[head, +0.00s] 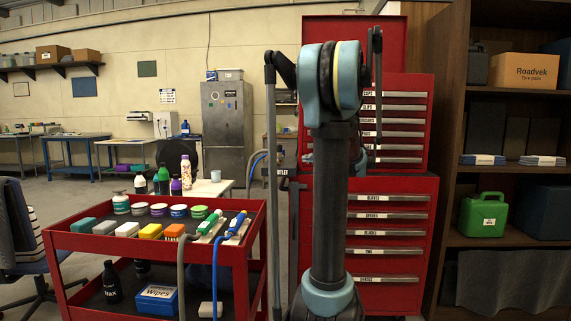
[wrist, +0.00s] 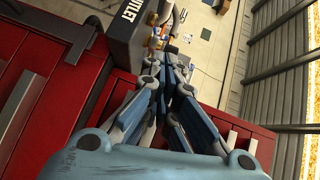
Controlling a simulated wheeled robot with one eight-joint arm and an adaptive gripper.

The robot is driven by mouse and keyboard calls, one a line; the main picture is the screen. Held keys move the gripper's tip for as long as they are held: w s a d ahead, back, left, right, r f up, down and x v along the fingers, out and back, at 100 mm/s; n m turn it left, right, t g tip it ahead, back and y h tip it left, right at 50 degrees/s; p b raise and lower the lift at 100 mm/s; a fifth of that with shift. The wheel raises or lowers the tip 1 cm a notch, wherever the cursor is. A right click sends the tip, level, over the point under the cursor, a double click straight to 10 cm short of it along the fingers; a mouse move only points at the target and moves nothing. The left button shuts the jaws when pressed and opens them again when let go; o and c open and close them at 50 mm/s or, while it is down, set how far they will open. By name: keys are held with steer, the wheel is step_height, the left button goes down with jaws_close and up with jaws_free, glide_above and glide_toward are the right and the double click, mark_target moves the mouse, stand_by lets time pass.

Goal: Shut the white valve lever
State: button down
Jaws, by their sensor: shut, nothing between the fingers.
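My gripper (wrist: 172,66) is shut and empty in the wrist view, its fingers pointing up the picture. Just beyond the fingertips is a cluster of small pale and orange fittings (wrist: 160,38). I cannot make out clearly which part is the white valve lever, or whether the fingers touch it. A dark box with white lettering ending in "UTLET" (wrist: 112,28) stands left of the fingertips. In the head view my arm's upright link covers most of that area, and the lever cannot be picked out there.
A red tool cabinet (head: 390,240) stands behind my arm. Dark shelves (head: 510,170) with a green jerrycan (head: 482,215) are at the right. Open floor shows beyond the cart.

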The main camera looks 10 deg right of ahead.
mark_target(277, 161)
steer(key=s+a+x, duration=0.1)
steer(key=a+x, duration=0.1)
steer(key=x, duration=1)
steer(key=shift+a+f, duration=0.3)
steer(key=shift+a, duration=0.15)
steer(key=shift+w, duration=0.1)
steer(key=shift+d, duration=0.2)
steer(key=shift+a, duration=0.1)
